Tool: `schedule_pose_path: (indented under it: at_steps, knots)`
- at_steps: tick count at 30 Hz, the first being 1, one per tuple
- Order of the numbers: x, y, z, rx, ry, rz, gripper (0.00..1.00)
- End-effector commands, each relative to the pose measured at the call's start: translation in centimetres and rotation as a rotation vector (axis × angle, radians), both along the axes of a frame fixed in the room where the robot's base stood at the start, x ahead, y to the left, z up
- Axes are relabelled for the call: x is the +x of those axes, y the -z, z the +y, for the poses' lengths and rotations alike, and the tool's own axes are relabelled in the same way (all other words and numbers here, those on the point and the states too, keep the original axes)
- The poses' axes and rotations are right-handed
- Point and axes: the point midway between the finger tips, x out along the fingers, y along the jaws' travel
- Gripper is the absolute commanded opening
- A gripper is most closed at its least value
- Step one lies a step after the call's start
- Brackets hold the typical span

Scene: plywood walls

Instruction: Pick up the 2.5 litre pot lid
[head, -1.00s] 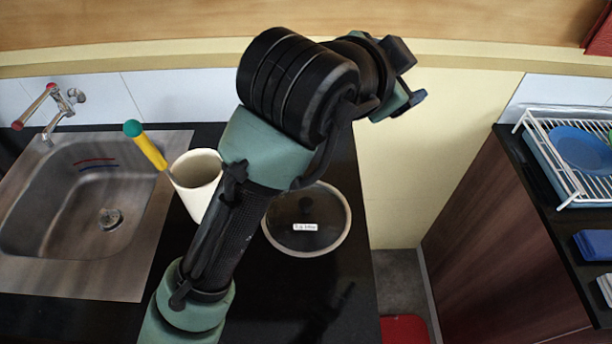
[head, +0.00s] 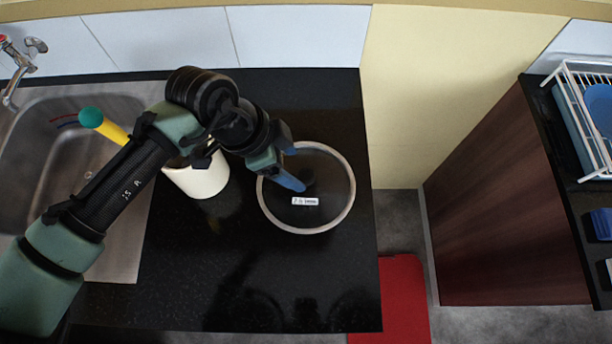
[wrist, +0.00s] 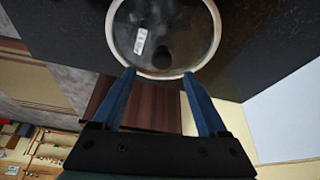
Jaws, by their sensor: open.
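The pot lid (head: 335,213) is a round dark glass disc with a pale rim, a black knob and a small white label. It lies on the black counter to the right of the sink. In the wrist view the lid (wrist: 185,30) is at the top centre, beyond the fingertips. My gripper (head: 297,184) has blue fingers and is over the left part of the lid, near the knob, in the head view. In the wrist view my gripper (wrist: 158,75) is open with nothing between its fingers. I cannot tell the exact height of the fingers above the lid.
A white cup-like container (head: 205,180) stands left of the lid, with a yellow-handled, green-topped tool (head: 112,129) by it. The steel sink (head: 45,175) is further left. The counter (head: 230,290) in front of the lid is bare. A dish rack (head: 588,125) stands on the right counter.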

Motion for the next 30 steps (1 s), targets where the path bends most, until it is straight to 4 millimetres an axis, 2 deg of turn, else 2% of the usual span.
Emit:
schedule_pose_path:
  at_steps: [3,10,18,26,27,30]
  knots:
    - [0.2,1.3,-0.6,-0.001,-0.001,0.0,0.76]
    - [0.4,2.9,-1.2,0.0,0.0,0.001,0.76]
    - [0.8,6.4,-2.4,0.0,0.0,0.0,0.76]
    - [0.9,6.9,-2.5,-0.001,-0.002,-0.002,0.76]
    - [0.9,6.9,-2.5,-0.001,-0.002,-0.002,0.74]
    - [0.9,6.9,-2.5,-0.001,-0.002,-0.002,0.56]
